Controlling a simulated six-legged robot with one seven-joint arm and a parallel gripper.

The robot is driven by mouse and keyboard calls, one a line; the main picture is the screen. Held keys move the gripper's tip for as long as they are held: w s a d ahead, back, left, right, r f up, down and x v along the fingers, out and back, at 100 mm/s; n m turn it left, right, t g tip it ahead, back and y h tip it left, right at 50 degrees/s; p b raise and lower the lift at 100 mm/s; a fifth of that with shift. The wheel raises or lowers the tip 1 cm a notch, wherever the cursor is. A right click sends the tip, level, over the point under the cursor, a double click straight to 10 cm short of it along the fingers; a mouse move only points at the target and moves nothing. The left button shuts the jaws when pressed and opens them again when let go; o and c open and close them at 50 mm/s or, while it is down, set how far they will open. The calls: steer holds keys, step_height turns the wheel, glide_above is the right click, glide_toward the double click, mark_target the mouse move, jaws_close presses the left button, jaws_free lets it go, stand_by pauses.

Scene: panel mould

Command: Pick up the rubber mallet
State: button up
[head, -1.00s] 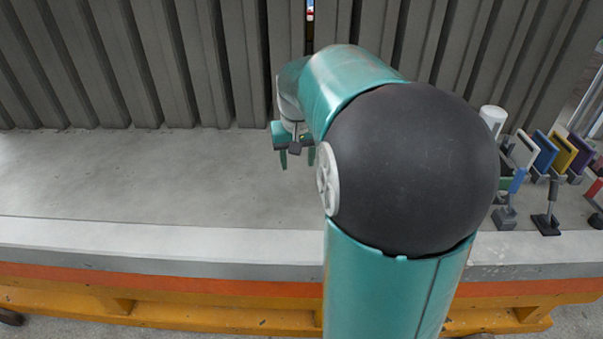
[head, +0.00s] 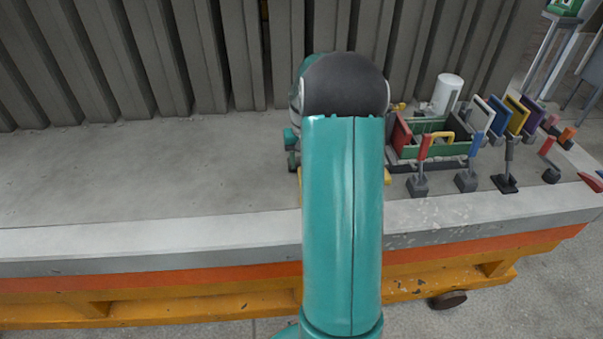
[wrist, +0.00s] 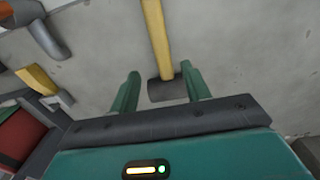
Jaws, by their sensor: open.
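The rubber mallet, with a dark cylindrical head (wrist: 167,90) and a yellow handle (wrist: 156,35), lies on the grey surface in the wrist view. My gripper (wrist: 160,72) is open, with its two green fingers on either side of the mallet's head. The head lies in the gap between them, and the handle runs away past the fingertips. I cannot tell whether the fingers touch it. In the head view my arm hides most of this spot; part of my gripper shows left of the arm (head: 291,150).
A green tool tray (head: 440,150) and a white cylinder (head: 447,93) stand to the right. Several upright-handled tools stand along the bench's right side. In the wrist view another grey-and-brown tool (wrist: 50,38) and a red block (wrist: 20,135) lie left. The bench's left side (head: 120,170) is clear.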

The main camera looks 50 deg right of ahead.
step_height(320, 180, down, 6)
steer(key=shift+w+a, duration=0.15)
jaws_close()
stand_by(0.3)
